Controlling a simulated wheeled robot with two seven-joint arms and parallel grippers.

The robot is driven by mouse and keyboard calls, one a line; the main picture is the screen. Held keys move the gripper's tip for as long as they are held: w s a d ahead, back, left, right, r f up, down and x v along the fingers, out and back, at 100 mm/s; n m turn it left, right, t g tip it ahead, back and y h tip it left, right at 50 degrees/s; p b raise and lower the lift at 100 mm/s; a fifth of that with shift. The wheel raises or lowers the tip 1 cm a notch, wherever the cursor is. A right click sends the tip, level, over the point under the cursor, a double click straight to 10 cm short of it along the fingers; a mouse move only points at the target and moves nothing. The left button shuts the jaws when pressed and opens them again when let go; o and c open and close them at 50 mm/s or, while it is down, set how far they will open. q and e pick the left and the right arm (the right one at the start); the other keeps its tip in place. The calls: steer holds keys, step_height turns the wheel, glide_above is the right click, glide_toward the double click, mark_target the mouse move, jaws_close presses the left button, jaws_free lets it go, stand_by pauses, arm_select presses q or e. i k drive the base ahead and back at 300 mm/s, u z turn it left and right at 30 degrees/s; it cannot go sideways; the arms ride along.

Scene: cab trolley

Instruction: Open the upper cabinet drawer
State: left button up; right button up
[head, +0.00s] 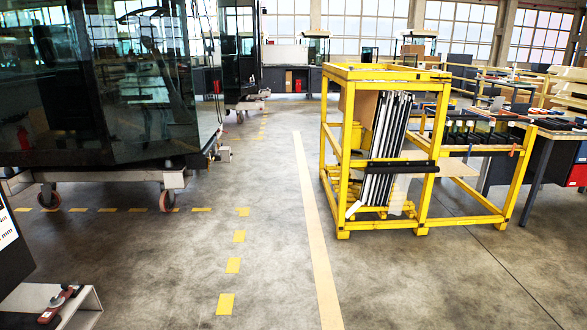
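Neither of my grippers is in view.
A yellow metal rack (332,152) holding upright panels stands right of centre, beside workbenches (540,150). A large glass cab (90,90) on a wheeled trolley (110,178) fills the upper left. A white stand (80,310) is at the lower left. The floor along the pale line (312,225) is clear.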

mark_target(316, 72)
steer(key=i, duration=11.6)
steer(key=z, duration=0.3)
steer(key=i, duration=7.75)
